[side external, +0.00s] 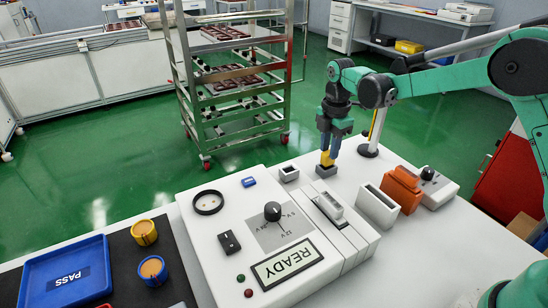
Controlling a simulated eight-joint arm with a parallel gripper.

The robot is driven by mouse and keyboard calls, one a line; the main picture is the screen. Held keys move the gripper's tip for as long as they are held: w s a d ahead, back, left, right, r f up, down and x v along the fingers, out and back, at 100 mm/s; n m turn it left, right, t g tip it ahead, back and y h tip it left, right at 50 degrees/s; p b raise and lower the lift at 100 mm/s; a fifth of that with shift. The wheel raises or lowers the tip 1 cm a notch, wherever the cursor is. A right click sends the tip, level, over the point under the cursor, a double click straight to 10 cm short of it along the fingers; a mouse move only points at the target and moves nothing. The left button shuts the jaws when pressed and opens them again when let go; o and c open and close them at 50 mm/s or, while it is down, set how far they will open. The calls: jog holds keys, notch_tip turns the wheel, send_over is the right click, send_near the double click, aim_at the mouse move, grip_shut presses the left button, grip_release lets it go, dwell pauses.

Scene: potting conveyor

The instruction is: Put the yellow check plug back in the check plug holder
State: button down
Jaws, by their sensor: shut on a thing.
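My gripper (329,143) points down above the white table, to the right of the rack, and is shut on the yellow check plug (327,158). The plug hangs upright below the fingers. A small dark grey block (326,171) is directly under the yellow part. I cannot tell whether this block is the check plug holder or part of the plug, or whether the plug is seated in it. A small light box with a dark opening (289,174) stands just left of it.
A white test console (285,215) with a knob and a READY display lies in front. A white slotted box (377,207) and an orange block (402,190) stand to the right. A pole on a round base (369,150) rises close behind the gripper. A blue PASS tray (67,273) is at left.

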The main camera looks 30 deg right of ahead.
jog(key=shift+f, duration=0.25)
jog(key=c, duration=0.5)
grip_release()
jog(key=shift+c, duration=0.2)
jog(key=shift+r, duration=2.8)
